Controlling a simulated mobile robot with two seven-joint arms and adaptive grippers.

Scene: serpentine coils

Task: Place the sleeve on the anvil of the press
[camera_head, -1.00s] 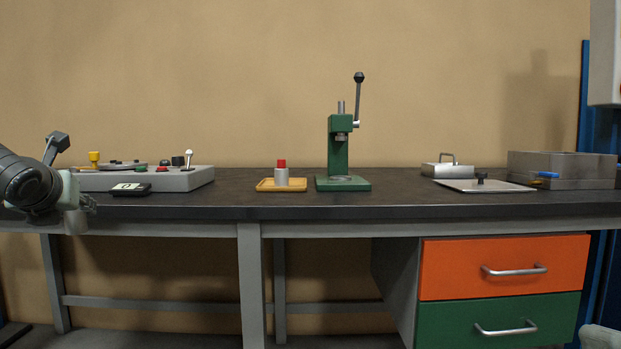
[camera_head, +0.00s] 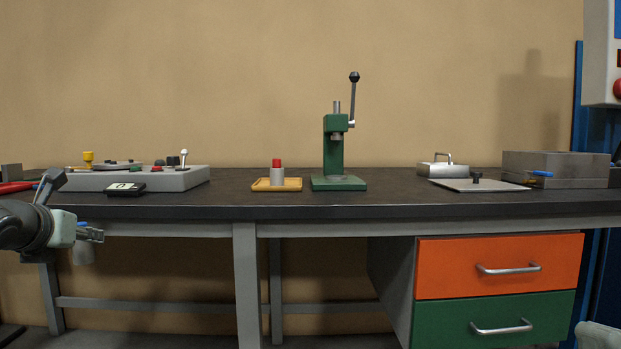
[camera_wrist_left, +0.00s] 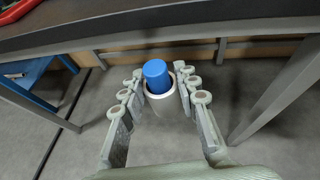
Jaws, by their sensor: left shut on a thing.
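My left gripper (camera_head: 96,236) is shut on a grey sleeve (camera_head: 84,254) with a blue plug in its top. It holds the sleeve roughly upright, in front of the table edge and below the table top. In the left wrist view the sleeve's pale rim (camera_wrist_left: 174,90) rings the blue plug (camera_wrist_left: 157,75), between the fingers (camera_wrist_left: 160,88). The green press (camera_head: 335,150) stands mid-table with its lever up. Its anvil (camera_head: 338,178), low on the base, looks empty.
A yellow tray (camera_head: 258,186) left of the press holds a grey cylinder (camera_head: 277,181) with a red top. A grey control box (camera_head: 190,179) and a small display (camera_head: 126,189) lie at the left. A plate (camera_head: 455,185) and grey bin (camera_head: 560,165) are at the right.

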